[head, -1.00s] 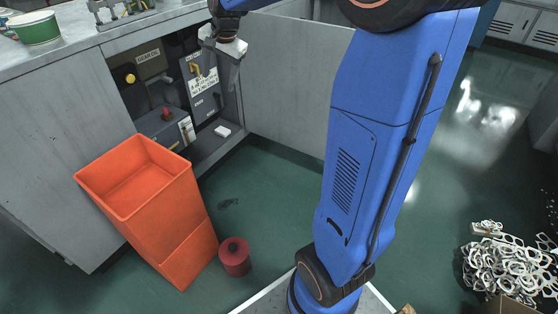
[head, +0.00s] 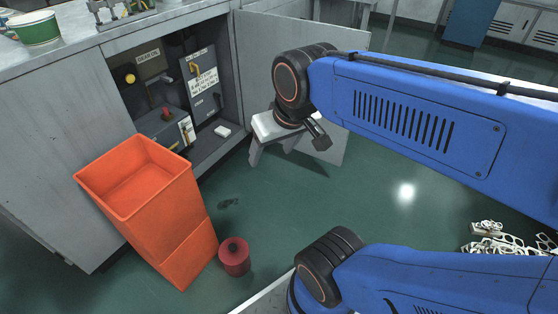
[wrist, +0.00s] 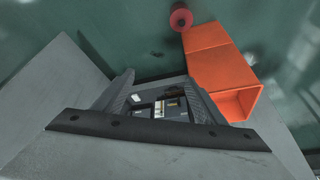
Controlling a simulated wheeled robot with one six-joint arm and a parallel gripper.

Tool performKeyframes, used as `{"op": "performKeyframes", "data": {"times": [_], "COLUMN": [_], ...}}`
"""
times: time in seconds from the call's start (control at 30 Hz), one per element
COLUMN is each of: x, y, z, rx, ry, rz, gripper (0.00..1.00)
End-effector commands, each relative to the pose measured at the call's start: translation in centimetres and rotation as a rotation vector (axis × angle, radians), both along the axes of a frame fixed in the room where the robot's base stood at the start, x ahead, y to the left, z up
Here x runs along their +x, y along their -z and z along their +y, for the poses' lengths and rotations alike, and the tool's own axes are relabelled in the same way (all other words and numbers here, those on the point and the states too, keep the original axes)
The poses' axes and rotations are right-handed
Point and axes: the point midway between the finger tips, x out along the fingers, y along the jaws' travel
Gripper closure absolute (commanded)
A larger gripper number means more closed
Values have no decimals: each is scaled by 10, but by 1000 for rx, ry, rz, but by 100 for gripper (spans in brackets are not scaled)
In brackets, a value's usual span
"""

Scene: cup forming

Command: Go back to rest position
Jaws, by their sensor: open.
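My gripper (head: 270,156) is in the middle of the head view, in front of the open cabinet door and to the right of the cabinet opening. Its two grey fingers point down and are apart, with nothing visible between them. In the wrist view the gripper (wrist: 160,92) shows its fingers spread, with the cabinet interior seen beyond the gap. My blue arm comes in from the right of the head view, folded above its base.
An open cabinet (head: 165,90) holds a panel and a yellow handle. Its door (head: 262,50) stands open behind my gripper. An orange bin (head: 165,215) and a red cylinder (head: 234,262) stand on the green floor. White scrap (head: 500,240) lies at the right. Floor below the gripper is clear.

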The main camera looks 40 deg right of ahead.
Motion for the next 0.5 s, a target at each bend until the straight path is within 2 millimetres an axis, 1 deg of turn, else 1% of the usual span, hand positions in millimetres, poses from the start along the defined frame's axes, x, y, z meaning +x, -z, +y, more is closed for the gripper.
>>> {"op": "performKeyframes", "data": {"times": [0.03, 0.1, 0.2, 0.5], "x": [-10, -18, -25, -26], "y": [5, 10, 15, 16], "z": [0, 0, 0, 0], "rx": [-13, -27, -39, -41], "ry": [-24, -51, -73, -78], "rz": [-3, -5, -5, -4], "gripper": [35, 35, 35, 35]}}
